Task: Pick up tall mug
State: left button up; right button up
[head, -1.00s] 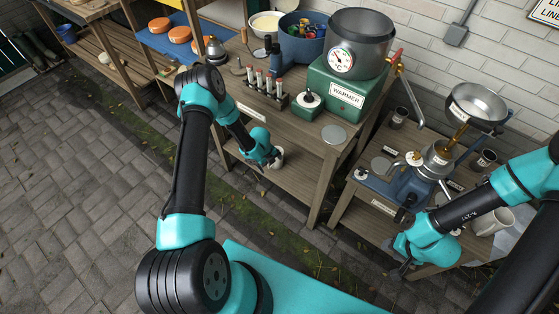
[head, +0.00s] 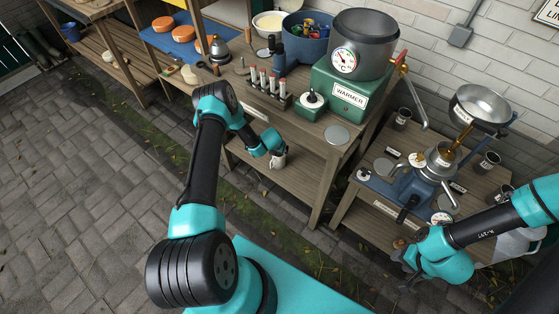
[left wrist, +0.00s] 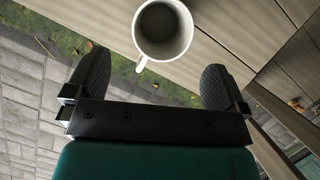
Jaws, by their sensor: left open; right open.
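A white mug (head: 278,160) stands on the lower shelf of the middle bench. In the left wrist view the mug (left wrist: 163,32) shows from above, mouth up, its handle pointing toward my gripper. My left gripper (left wrist: 153,75) is open and empty, its two dark fingers spread. The mug lies just beyond the fingertips, roughly centred between them. In the head view my left gripper (head: 272,147) is beside the mug and partly covers it. My right gripper (head: 408,275) is open at the front of the right bench, with no mug visible in it.
A green warmer (head: 342,92) with a large pot (head: 364,36) stands on the middle bench above the shelf. A rack of tubes (head: 265,90) sits near its front edge. The right bench holds a blue press (head: 400,190) and dark cups (head: 487,163).

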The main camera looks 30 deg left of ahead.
aim_at(277, 161)
pick_arm(q)
jog(key=shift+x, duration=1.1)
jog(key=shift+f, duration=0.1)
jog(key=shift+d+x, duration=0.15)
jog(key=shift+x, duration=1.1)
jog(key=shift+d+x, duration=0.1)
jog(key=shift+x, duration=1.15)
jog(key=shift+c, duration=0.3)
jog(key=c, duration=1.3)
